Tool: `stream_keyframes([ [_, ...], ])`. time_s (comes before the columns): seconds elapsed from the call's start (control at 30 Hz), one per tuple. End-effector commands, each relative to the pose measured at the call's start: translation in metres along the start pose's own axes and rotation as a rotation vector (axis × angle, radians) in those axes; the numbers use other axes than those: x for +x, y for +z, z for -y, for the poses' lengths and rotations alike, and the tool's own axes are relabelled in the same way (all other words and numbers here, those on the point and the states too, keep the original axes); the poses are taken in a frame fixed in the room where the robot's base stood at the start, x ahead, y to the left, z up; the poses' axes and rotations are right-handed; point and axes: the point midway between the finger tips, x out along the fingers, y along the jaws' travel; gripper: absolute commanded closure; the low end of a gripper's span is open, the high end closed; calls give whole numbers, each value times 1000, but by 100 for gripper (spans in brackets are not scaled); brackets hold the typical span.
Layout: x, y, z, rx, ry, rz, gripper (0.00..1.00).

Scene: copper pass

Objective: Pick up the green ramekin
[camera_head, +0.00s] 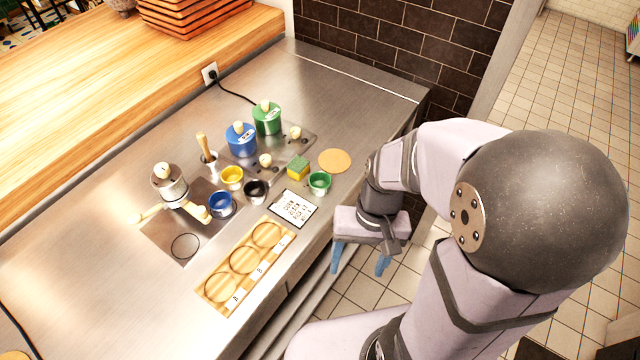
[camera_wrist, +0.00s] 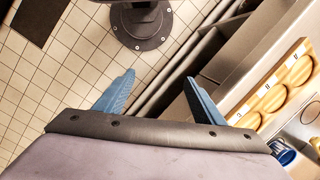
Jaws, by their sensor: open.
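The green ramekin (camera_head: 320,182) stands upright on the steel counter in the head view, close to the front edge. It is beside a white printed card and below a round cork mat. My gripper (camera_head: 359,262) hangs out over the floor in front of the counter, to the right of and below the ramekin in the picture. Its two blue fingers are apart with nothing between them. In the wrist view my gripper (camera_wrist: 160,100) is open above the tiled floor, and the green ramekin is not seen there.
A yellow ramekin (camera_head: 232,177), a blue ramekin (camera_head: 221,205) and a black ramekin (camera_head: 255,191) stand left of the green one. A yellow-green sponge (camera_head: 298,167), the card (camera_head: 292,207) and the cork mat (camera_head: 335,160) are close by. A wooden board (camera_head: 245,262) with round recesses lies nearer the front.

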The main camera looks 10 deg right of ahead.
Motion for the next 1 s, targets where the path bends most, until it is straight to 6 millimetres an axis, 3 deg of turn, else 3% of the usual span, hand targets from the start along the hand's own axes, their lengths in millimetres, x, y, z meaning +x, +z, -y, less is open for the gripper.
stream_keyframes([
  [0.1,9,9,15,244,-145,164,37],
  [0.23,7,3,43,538,-366,350,37],
  [0.37,-6,-25,66,802,-614,504,37],
  [0.43,-16,-50,72,939,-765,576,37],
  [0.6,-41,-116,59,1206,-1130,700,37],
  [0.7,-49,-142,45,1299,-1282,745,37],
  [0.83,-47,-161,30,1371,-1406,781,37],
  [1.0,-39,-166,21,1400,-1461,798,37],
])
